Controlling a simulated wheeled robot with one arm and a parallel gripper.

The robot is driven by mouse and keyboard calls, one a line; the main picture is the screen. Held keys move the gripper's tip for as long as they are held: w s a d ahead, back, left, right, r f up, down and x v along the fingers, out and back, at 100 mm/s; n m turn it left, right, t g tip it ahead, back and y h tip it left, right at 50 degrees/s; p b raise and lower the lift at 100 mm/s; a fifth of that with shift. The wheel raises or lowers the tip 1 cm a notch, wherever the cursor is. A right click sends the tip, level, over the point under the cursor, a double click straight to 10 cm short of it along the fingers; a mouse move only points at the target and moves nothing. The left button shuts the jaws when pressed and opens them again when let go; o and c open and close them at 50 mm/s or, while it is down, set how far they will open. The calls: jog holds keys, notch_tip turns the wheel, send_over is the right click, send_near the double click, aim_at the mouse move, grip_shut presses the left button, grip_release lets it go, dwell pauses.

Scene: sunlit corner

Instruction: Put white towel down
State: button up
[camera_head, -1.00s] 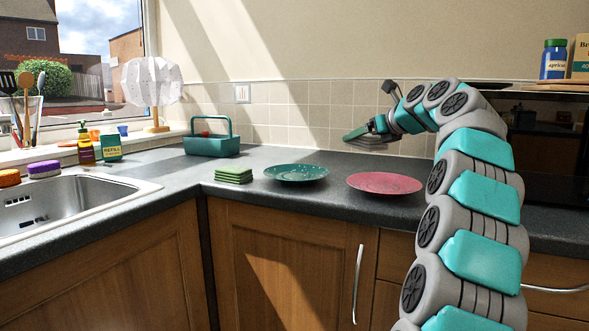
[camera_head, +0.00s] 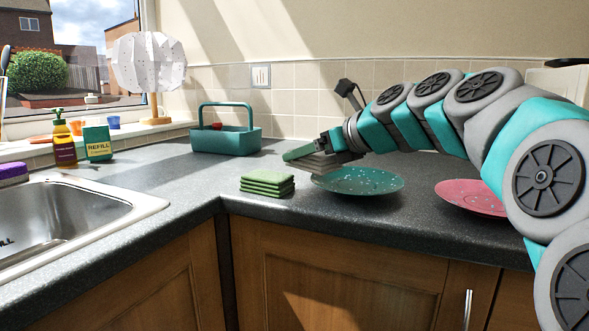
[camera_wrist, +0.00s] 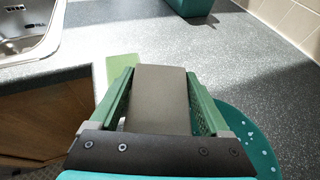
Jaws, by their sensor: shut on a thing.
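My gripper (camera_head: 303,157) hangs above the counter at the back left edge of the green speckled plate (camera_head: 358,181). Its green fingers are shut on a flat folded towel (camera_wrist: 162,88). The towel looks grey-brown in this shade rather than white, and it shows as a grey layered edge under the fingers in the head view (camera_head: 325,166). A stack of folded green cloths (camera_head: 267,183) lies left of the plate; part of it shows ahead of the left finger in the wrist view (camera_wrist: 122,64). The towel's underside is hidden.
A pink plate (camera_head: 472,197) lies to the right, partly behind my arm. A teal basket with a handle (camera_head: 225,140) stands at the back left. A soap bottle (camera_head: 63,142) and a refill pack (camera_head: 97,143) stand near the sink (camera_head: 70,215). The counter (camera_head: 185,180) between sink and cloths is clear.

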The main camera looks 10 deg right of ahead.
send_over(287, 170)
jog(key=shift+s+f, duration=0.3)
jog(key=shift+f, duration=2.3)
jog(key=o, duration=1.2)
